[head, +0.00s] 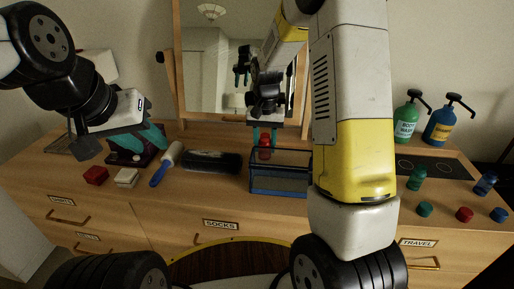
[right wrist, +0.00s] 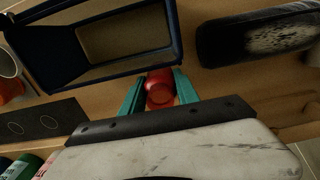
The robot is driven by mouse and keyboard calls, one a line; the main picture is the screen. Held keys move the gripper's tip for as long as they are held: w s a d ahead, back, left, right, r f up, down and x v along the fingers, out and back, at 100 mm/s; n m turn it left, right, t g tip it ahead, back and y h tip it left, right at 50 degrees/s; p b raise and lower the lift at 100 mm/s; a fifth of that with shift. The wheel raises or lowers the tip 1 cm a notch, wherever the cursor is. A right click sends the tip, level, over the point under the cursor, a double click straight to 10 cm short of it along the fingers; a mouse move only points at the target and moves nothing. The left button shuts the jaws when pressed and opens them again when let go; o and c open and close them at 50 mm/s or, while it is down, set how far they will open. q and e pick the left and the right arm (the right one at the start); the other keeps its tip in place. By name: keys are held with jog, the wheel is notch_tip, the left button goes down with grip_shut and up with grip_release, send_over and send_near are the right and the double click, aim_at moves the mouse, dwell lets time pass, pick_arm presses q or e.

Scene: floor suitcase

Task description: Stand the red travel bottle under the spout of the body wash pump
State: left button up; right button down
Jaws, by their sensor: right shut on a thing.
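The small red travel bottle (head: 264,152) is at the left end of the blue-edged box in the head view. My right gripper (head: 264,136) is shut on it from above. In the right wrist view the red bottle (right wrist: 160,90) sits between the two teal fingers (right wrist: 159,96). I cannot tell whether its base touches the dresser. The green body wash pump (head: 406,126) stands at the back right, its black spout pointing right. A dark mat with ring marks (head: 440,168) lies in front of it. My left gripper (head: 140,140) looks open and empty over the left side.
A blue-edged box (head: 281,187) stands beside the bottle. A blue pump (head: 440,124) stands right of the body wash. Green (head: 416,177) and blue (head: 485,183) travel bottles and several caps lie at right. A black brush (head: 212,161) and lint roller (head: 165,164) lie left. A mirror stands behind.

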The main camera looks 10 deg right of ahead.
aim_at(265, 159)
jog(key=shift+f, duration=3)
jog(key=c, duration=0.9)
grip_release()
jog(key=shift+f, duration=0.1)
